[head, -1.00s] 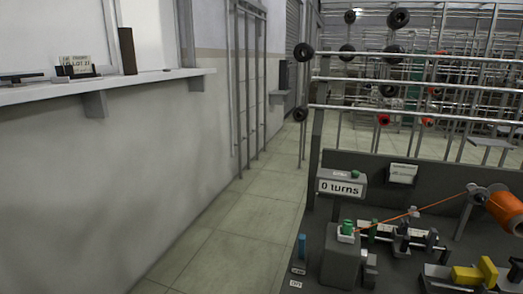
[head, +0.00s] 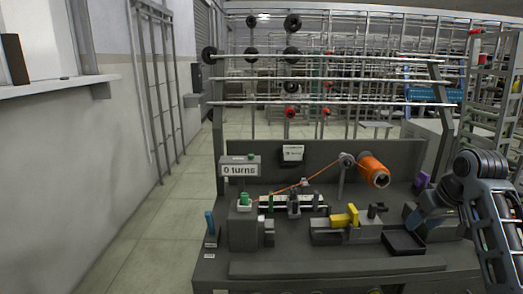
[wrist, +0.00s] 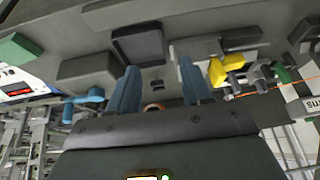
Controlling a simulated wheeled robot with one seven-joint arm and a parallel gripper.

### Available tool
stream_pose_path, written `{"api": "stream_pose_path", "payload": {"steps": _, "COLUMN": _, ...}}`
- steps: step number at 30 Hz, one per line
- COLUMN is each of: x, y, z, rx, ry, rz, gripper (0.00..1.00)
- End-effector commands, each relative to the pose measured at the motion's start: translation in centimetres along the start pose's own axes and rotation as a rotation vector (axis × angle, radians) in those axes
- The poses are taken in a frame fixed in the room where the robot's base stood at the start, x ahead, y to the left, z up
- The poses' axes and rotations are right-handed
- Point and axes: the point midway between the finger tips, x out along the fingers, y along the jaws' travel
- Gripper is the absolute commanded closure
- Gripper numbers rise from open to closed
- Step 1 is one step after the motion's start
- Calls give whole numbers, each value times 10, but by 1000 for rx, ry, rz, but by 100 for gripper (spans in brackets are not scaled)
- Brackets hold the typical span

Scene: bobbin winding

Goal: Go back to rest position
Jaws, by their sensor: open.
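My gripper (wrist: 158,88) shows in the wrist view with its two blue fingers apart and nothing between them. In the head view my arm reaches in from the right, and its blue end is beside the black tray (head: 404,243) at the bench's right side. The tray also shows beyond the fingers in the wrist view (wrist: 138,45). The winding bench (head: 335,270) carries an orange spool (head: 374,170), with orange thread running left toward a green-topped post (head: 244,200). A yellow part (head: 343,217) sits at the middle. The counter sign (head: 240,170) reads "0 turns".
A rack of rails with black and red spools (head: 291,54) stands behind the bench. A wall shelf (head: 60,87) is at the left. Tiled floor is clear between wall and bench. A blue upright piece (head: 209,222) stands at the bench's left edge.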

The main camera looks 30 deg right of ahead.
Motion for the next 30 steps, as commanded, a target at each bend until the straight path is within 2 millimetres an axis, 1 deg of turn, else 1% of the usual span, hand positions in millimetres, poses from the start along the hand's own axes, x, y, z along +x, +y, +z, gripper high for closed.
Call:
{"api": "stream_pose_path", "payload": {"steps": 1, "x": 6, "y": -10, "z": 2, "rx": -3, "ry": 8, "rz": -12, "gripper": 51}}
{"api": "stream_pose_path", "payload": {"steps": 5, "x": 18, "y": -32, "z": 6, "rx": -7, "ry": 41, "rz": -40, "gripper": 51}}
{"api": "stream_pose_path", "payload": {"steps": 8, "x": 29, "y": -54, "z": 11, "rx": -8, "ry": 73, "rz": -65, "gripper": 51}}
{"api": "stream_pose_path", "payload": {"steps": 11, "x": 41, "y": -80, "z": 19, "rx": -8, "ry": 109, "rz": -95, "gripper": 51}}
{"api": "stream_pose_path", "payload": {"steps": 14, "x": 54, "y": -112, "z": 31, "rx": -6, "ry": 151, "rz": -131, "gripper": 51}}
{"api": "stream_pose_path", "payload": {"steps": 17, "x": 67, "y": -152, "z": 51, "rx": -1, "ry": 203, "rz": -174, "gripper": 51}}
{"api": "stream_pose_path", "payload": {"steps": 18, "x": 72, "y": -169, "z": 61, "rx": 2, "ry": 227, "rz": -191, "gripper": 51}}
{"api": "stream_pose_path", "payload": {"steps": 20, "x": 76, "y": -192, "z": 78, "rx": 8, "ry": 260, "rz": -213, "gripper": 51}}
{"api": "stream_pose_path", "payload": {"steps": 21, "x": 79, "y": -206, "z": 90, "rx": 12, "ry": 279, "rz": -226, "gripper": 51}}
{"api": "stream_pose_path", "payload": {"steps": 23, "x": 80, "y": -226, "z": 108, "rx": 16, "ry": 310, "rz": -244, "gripper": 51}}
{"api": "stream_pose_path", "payload": {"steps": 24, "x": 81, "y": -238, "z": 121, "rx": 19, "ry": 328, "rz": -253, "gripper": 51}}
{"api": "stream_pose_path", "payload": {"steps": 26, "x": 79, "y": -254, "z": 141, "rx": 23, "ry": 356, "rz": -267, "gripper": 51}}
{"api": "stream_pose_path", "payload": {"steps": 27, "x": 78, "y": -263, "z": 156, "rx": 25, "ry": 372, "rz": -274, "gripper": 51}}
{"api": "stream_pose_path", "payload": {"steps": 30, "x": 70, "y": -281, "z": 191, "rx": 24, "ry": 415, "rz": -287, "gripper": 51}}
